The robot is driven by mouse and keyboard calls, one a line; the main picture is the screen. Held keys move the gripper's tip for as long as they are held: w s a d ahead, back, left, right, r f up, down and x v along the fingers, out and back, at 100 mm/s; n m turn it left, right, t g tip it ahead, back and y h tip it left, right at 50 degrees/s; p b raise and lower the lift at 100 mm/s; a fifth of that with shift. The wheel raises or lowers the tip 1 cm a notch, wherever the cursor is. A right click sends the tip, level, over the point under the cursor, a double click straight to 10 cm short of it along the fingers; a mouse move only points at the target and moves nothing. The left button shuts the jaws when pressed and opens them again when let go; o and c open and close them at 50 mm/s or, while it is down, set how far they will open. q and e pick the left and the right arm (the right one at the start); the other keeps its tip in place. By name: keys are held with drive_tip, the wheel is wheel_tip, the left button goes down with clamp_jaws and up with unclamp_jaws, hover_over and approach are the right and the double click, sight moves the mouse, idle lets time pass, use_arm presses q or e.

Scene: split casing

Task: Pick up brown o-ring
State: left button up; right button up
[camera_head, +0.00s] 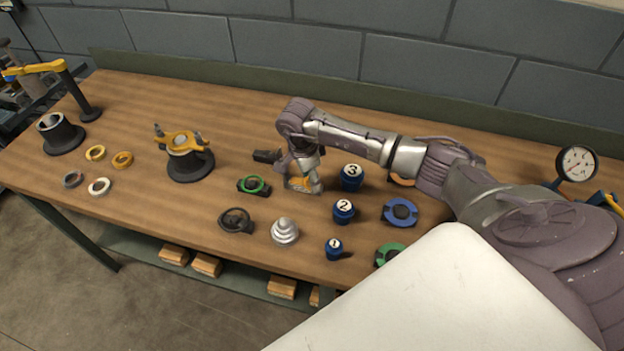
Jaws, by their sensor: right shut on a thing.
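My right gripper (302,186) points down at the middle of the table. It is shut on a small orange-brown ring-like thing (299,184), which I take to be the brown o-ring. The fingers partly cover it, and I cannot tell whether it touches the table or a holder under it. My left gripper is not in view.
A dark stand (190,165) is left. Bare wood lies behind.

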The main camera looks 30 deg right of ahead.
drive_tip(key=shift+w+r+b, duration=0.1)
drive_tip(key=shift+r+b, duration=0.25)
drive_tip(key=shift+r, duration=0.15)
wheel_tip(320, 180, up, 3)
drive_tip(key=shift+f+b, duration=0.15)
drive_tip(key=shift+b, duration=0.55)
drive_tip(key=s+d+r+b, duration=0.3)
drive_tip(key=s+d+r, duration=0.2)
drive_tip(key=s, duration=0.5)
drive_tip(key=shift+s+d+r, duration=0.15)
drive_tip(key=shift+d+r, duration=0.25)
drive_tip(key=shift+r, duration=0.8)
